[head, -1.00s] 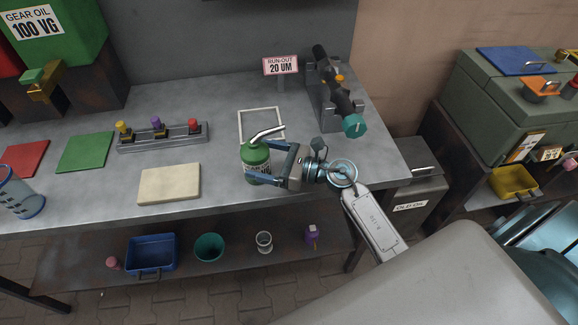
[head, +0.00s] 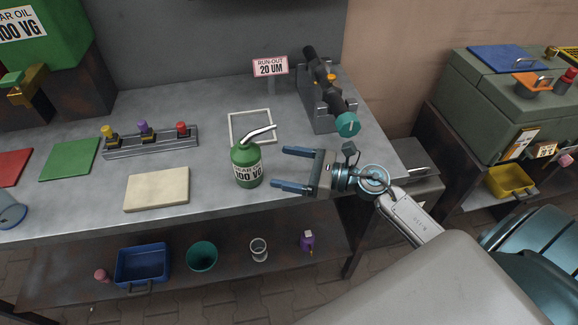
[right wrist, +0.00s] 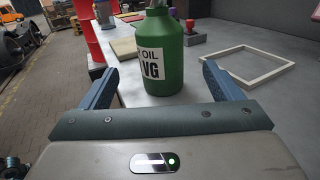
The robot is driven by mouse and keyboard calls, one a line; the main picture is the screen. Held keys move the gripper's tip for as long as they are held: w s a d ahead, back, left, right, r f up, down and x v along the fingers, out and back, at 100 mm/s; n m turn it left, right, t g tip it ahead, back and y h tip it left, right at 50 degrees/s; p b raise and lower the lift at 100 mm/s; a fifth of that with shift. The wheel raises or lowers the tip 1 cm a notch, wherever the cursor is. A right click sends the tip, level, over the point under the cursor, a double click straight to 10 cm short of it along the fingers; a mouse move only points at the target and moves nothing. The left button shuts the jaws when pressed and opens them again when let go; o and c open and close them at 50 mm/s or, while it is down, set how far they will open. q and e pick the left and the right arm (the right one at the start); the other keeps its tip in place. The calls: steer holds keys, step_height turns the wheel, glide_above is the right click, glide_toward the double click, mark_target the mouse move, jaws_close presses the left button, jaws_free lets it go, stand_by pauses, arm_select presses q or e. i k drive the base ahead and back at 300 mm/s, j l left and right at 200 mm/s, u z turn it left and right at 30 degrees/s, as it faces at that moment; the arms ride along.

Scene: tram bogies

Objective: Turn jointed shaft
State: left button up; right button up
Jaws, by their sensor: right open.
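The jointed shaft (head: 325,78) is dark with an orange mark and lies in a grey stand at the back right of the bench. A teal knob (head: 347,124) is on its near end. My right gripper (head: 280,169) is open and empty, to the right of a green oil can (head: 247,168) with a bent spout. The can stands upright on the bench, apart from the fingers. In the right wrist view the can (right wrist: 160,55) stands ahead, between and beyond the open fingers (right wrist: 160,85). My left gripper is not in view.
A white square frame (head: 231,128) lies behind the can. A run-out sign (head: 270,67) stands left of the shaft stand. A beige block (head: 157,189) and a rack of coloured-topped pieces (head: 150,144) are to the left.

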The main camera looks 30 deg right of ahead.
mark_target(348, 125)
steer(key=z, duration=1.3)
